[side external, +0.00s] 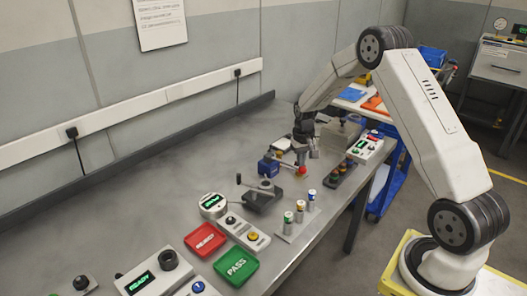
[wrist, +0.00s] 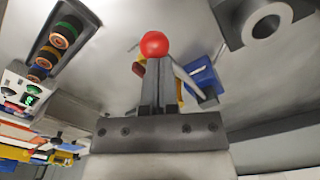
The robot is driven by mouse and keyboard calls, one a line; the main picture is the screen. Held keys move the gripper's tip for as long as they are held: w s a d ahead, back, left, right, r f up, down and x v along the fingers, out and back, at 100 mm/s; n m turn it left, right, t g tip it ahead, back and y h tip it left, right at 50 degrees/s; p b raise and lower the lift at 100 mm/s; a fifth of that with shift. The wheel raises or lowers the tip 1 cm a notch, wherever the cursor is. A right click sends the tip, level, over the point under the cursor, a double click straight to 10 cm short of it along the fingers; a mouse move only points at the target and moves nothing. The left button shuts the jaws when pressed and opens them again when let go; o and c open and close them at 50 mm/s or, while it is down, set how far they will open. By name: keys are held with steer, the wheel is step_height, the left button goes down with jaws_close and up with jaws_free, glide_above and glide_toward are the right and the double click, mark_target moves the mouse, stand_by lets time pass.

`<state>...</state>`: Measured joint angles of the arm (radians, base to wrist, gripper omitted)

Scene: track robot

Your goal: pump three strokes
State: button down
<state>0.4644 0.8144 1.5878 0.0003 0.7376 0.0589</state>
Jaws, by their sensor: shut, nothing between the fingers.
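The pump (side external: 272,165) is a small blue unit on the bench with a red ball knob (side external: 303,171) on its right side. My gripper (side external: 302,157) points down close above the red knob. Its fingers (wrist: 157,62) are together with nothing between them. I cannot tell whether the fingertips touch the knob.
A dark clamp-like fixture (side external: 261,194) stands left of the pump. Several upright batteries (side external: 299,211), a tray of coloured rings (side external: 341,172) and a white control box (side external: 365,148) are near the right edge. Red (side external: 206,240) and green (side external: 236,266) trays sit at the front. The bench's back left is bare.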

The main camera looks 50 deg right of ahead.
step_height(320, 180, up, 9)
stand_by(1.3)
stand_by(0.5)
step_height(320, 180, up, 4)
steer(key=shift+f, duration=0.2)
steer(key=shift+f, duration=3.25)
steer(key=shift+f, duration=0.4)
steer(key=shift+f, duration=0.7)
